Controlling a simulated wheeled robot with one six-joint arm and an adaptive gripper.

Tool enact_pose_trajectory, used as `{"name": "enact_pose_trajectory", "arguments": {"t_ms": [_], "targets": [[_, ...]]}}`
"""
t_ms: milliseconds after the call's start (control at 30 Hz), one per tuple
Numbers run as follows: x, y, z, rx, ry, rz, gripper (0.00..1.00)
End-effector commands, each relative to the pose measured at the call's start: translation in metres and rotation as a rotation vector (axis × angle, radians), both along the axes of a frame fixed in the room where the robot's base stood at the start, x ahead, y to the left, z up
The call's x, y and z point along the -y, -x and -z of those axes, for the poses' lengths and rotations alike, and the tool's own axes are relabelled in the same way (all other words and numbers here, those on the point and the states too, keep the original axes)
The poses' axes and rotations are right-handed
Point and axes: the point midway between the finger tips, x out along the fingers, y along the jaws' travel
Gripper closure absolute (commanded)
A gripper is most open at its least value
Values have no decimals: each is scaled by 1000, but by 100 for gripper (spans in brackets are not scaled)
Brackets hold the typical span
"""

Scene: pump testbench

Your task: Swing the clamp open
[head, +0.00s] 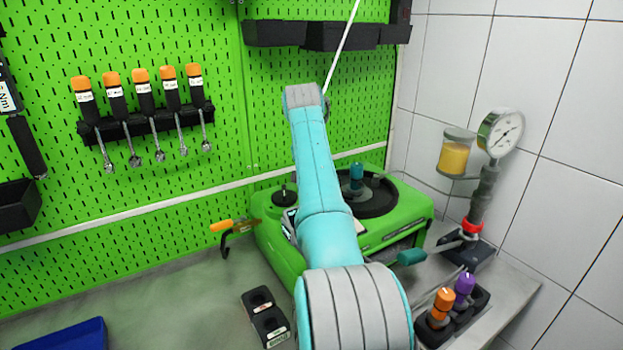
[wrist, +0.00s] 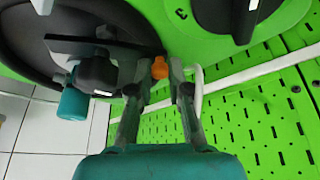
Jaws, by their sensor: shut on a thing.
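The green machine (head: 276,240) stands on the bench, with a black round disc (head: 380,196) on top. In the wrist view, my gripper (wrist: 162,75) reaches over the machine's top by the disc's edge (wrist: 28,28). Its two fingers are shut on a small orange piece (wrist: 160,67), which looks like the clamp's end. The fingers hide most of it. A black bar with a dark knob (wrist: 97,72) and a teal handle (wrist: 73,104) lies left of the fingers; whether it belongs to the clamp I cannot tell. My arm hides the gripper in the head view.
A black dial (wrist: 235,15) sits right of the fingers. A green pegboard (wrist: 262,125) is close behind. An orange-handled tool (head: 222,226) is left of the machine. A pressure gauge (head: 501,132), a yellow-filled jar (head: 455,155) and a teal handle (head: 411,257) are on the right.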

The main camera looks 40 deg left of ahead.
Motion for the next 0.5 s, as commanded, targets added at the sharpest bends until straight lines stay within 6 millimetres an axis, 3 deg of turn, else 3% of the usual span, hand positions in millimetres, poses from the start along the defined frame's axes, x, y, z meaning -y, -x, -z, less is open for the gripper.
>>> {"name": "enact_pose_trajectory", "arguments": {"t_ms": [500], "targets": [[-1, -5, 1, -3, 1, 91, 100]]}}
